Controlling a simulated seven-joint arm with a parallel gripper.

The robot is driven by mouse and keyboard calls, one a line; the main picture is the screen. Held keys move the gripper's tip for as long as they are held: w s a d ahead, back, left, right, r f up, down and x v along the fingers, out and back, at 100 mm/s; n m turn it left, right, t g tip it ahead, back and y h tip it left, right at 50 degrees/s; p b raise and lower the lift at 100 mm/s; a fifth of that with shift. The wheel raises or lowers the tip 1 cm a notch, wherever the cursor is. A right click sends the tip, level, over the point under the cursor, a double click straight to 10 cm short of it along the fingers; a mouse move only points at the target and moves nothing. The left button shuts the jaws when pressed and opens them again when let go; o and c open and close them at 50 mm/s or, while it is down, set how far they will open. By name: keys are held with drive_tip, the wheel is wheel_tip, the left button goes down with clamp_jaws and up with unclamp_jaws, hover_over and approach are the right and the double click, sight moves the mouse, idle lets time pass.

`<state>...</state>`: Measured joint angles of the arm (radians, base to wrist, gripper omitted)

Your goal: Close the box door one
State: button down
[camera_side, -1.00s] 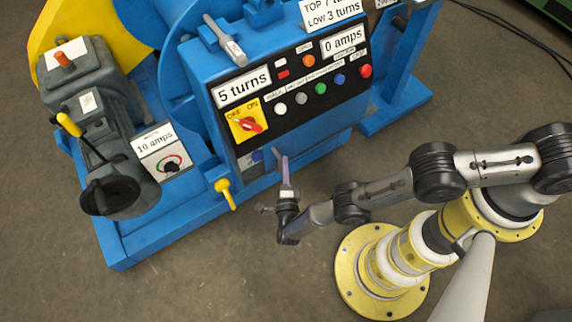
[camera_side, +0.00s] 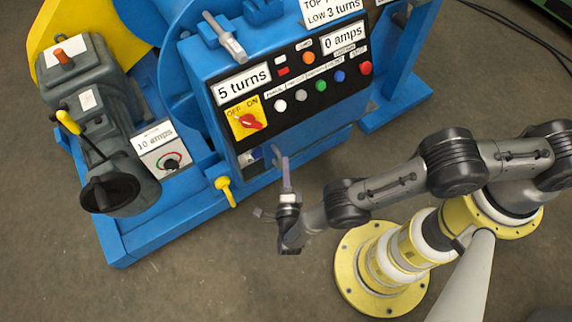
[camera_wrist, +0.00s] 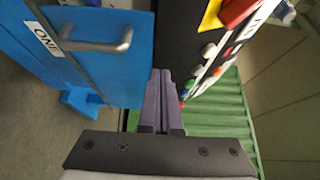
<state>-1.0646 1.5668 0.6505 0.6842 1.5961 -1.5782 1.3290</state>
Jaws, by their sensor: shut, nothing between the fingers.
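The blue box door one (camera_wrist: 120,75) fills the left of the wrist view, with its "ONE" label (camera_wrist: 43,39) and a grey bar handle (camera_wrist: 100,45). In the side view the lower front of the blue box (camera_side: 325,140) is seen steeply from above, so I cannot tell how far the door stands open. My gripper (camera_side: 286,165) is shut and empty, its purple fingers together. It is in front of the box below the control panel. In the wrist view the fingers (camera_wrist: 161,75) are just right of the door's edge; contact cannot be told.
The black control panel (camera_side: 290,92) with a red switch and several buttons is above the door. A yellow-handled lever (camera_side: 224,187) sticks out left of my gripper. A grey motor (camera_side: 100,120) stands farther left.

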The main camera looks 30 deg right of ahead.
drive_tip(key=w+a+f+n+g+y, duration=0.1)
drive_tip(key=w+a+f+n+y, duration=0.1)
drive_tip(key=a+n+y, duration=0.45)
drive_tip(key=w+a+f+n+g+y, duration=0.1)
drive_tip(key=a+f+n+g+y, duration=0.15)
drive_tip(key=a+n+y, duration=0.45)
drive_tip(key=w+d+r+n+g, duration=0.1)
drive_tip(key=d+r+n+g, duration=0.25)
drive_tip(key=d, duration=0.55)
drive_tip(key=w+d+r+n+g, duration=0.15)
drive_tip(key=d+r+n, duration=0.25)
drive_tip(key=d, duration=0.5)
drive_tip(key=d+r+n+g, duration=0.3)
drive_tip(key=d+n, duration=0.1)
drive_tip(key=d, duration=0.5)
drive_tip(key=shift+y, duration=0.45)
drive_tip(key=x, duration=1)
drive_tip(key=shift+w, duration=0.2)
drive_tip(key=a, duration=0.2)
drive_tip(key=shift+a, duration=0.35)
drive_tip(key=shift+a+f, duration=0.15)
drive_tip(key=shift+a, duration=0.45)
